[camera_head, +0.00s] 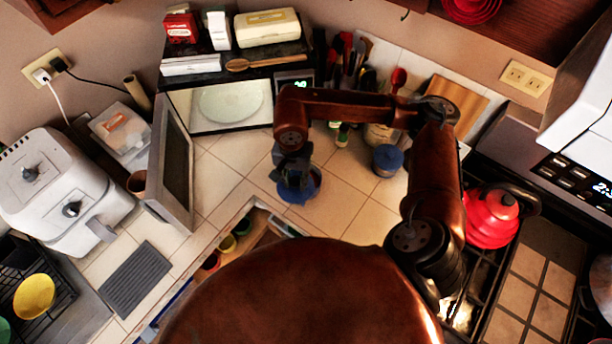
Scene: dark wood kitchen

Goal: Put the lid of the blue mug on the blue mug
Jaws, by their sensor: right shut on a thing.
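My right gripper (294,176) points down over the tiled counter, at the end of my right arm, which reaches in from the right. It is shut on a blue object (297,193), partly hidden by the fingers. I cannot tell whether this is the lid, the mug, or one over the other, nor whether it touches the counter. A second round blue-topped container (387,160) stands upright on the counter to the right, apart from the gripper. My left gripper is not in view.
An open microwave (179,170) with a plate inside stands left of the gripper. Utensils (352,62) and small jars (342,135) stand behind. A red kettle (490,217) is on the stove at right. An open drawer (235,240) is below. Bare tiles lie around the gripper.

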